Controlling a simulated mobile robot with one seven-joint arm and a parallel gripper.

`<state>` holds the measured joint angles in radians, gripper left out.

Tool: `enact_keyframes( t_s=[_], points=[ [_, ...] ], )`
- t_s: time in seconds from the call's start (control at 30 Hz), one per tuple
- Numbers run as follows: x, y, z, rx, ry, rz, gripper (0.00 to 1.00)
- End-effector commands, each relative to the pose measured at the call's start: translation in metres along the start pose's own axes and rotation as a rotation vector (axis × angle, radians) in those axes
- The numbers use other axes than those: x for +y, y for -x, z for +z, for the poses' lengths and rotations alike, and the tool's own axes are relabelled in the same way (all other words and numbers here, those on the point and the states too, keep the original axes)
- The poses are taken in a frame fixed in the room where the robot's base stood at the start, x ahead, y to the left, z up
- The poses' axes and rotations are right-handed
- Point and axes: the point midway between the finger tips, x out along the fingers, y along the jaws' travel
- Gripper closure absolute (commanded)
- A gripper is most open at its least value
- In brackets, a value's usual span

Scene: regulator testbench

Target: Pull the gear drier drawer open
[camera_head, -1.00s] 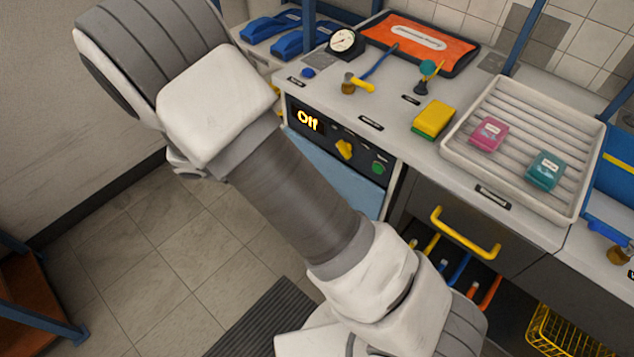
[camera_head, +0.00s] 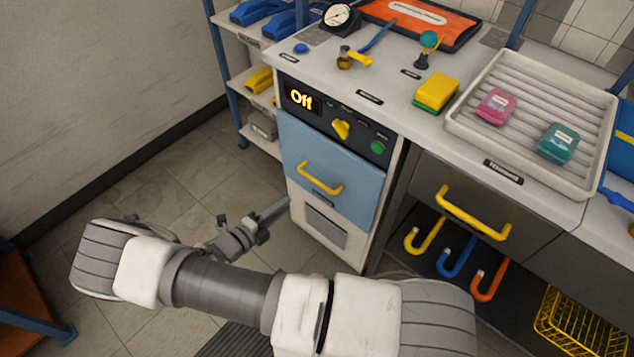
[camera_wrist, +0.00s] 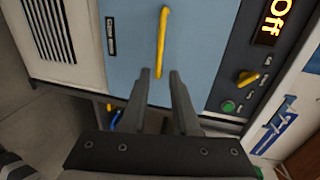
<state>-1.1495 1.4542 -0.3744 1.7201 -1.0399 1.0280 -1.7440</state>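A blue drawer front (camera_head: 335,165) with a yellow bar handle (camera_head: 320,177) sits under the control panel reading "Off"; it looks shut in the cabinet. I take it as the gear drier drawer; its label is too small to read. My gripper (camera_head: 270,213) is low, to the left of and below the handle. In the wrist view the blue front (camera_wrist: 205,50) fills the middle, and the handle (camera_wrist: 162,40) stands upright beyond the fingertips. The fingers (camera_wrist: 162,76) are parted and empty, pointing at the handle, seemingly apart from it.
A grey drawer with another yellow handle (camera_head: 473,212) is to the right, above coloured hooks (camera_head: 458,262). The control panel has a yellow knob (camera_head: 341,129) and green button (camera_head: 378,147). A white vented panel (camera_head: 325,228) is below the blue front. Floor on the left is clear.

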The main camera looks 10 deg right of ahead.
Motion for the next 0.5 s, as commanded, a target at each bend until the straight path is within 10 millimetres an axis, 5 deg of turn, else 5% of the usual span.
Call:
enact_keyframes(
  t_s=[0.5],
  points=[
    [0.002,-0.113,-0.001,0.003,-0.002,-0.001,0.71]
  ],
)
